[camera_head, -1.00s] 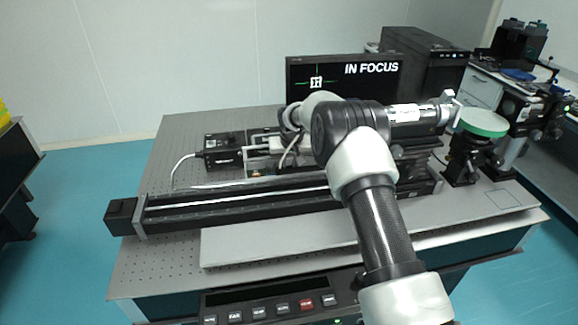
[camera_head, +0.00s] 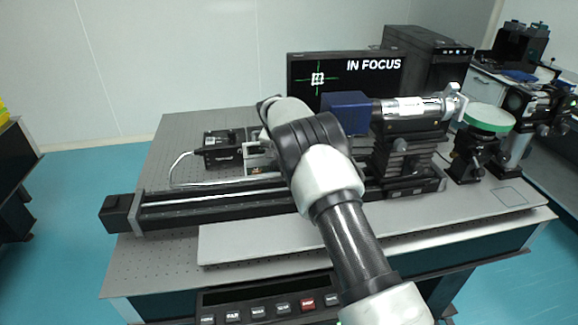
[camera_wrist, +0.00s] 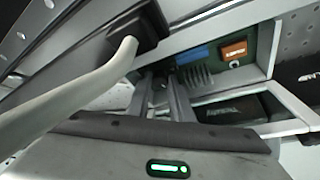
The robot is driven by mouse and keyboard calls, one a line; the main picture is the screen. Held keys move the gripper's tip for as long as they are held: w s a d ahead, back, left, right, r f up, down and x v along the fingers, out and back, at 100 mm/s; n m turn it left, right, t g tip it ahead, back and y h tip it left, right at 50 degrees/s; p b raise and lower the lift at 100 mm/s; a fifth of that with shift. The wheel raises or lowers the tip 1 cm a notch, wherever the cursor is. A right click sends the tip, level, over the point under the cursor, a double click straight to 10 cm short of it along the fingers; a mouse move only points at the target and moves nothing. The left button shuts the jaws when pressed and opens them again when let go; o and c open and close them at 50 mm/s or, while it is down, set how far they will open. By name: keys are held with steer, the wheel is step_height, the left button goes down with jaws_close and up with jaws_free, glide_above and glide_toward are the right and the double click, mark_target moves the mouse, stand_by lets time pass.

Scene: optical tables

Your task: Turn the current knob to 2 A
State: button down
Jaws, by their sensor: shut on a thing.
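In the wrist view my gripper (camera_wrist: 165,98) reaches down to an open-topped electronics unit. Its two fingers are shut on a small dark part that looks like the current knob (camera_wrist: 170,77), mostly hidden between the fingertips. Any scale, pointer or current reading is not visible. Beside it on the green board (camera_wrist: 262,48) are a blue block (camera_wrist: 197,55), an orange part (camera_wrist: 234,50) and grey fins. In the head view the electronics unit (camera_head: 257,161) is partly covered by my arm, and the gripper is hidden behind it.
A thick pale cable (camera_wrist: 75,95) passes close left of the fingers. A black boxed device (camera_head: 222,152) stands left of the unit. A long rail (camera_head: 215,207) runs in front. A blue box (camera_head: 346,110) and silver tube are to the right. The monitor (camera_head: 335,75) reads IN FOCUS.

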steer(key=shift+a+m+h, duration=0.1)
steer(key=shift+m+h, duration=0.4)
steer(key=shift+m, duration=0.8)
steer(key=shift+g, duration=0.3)
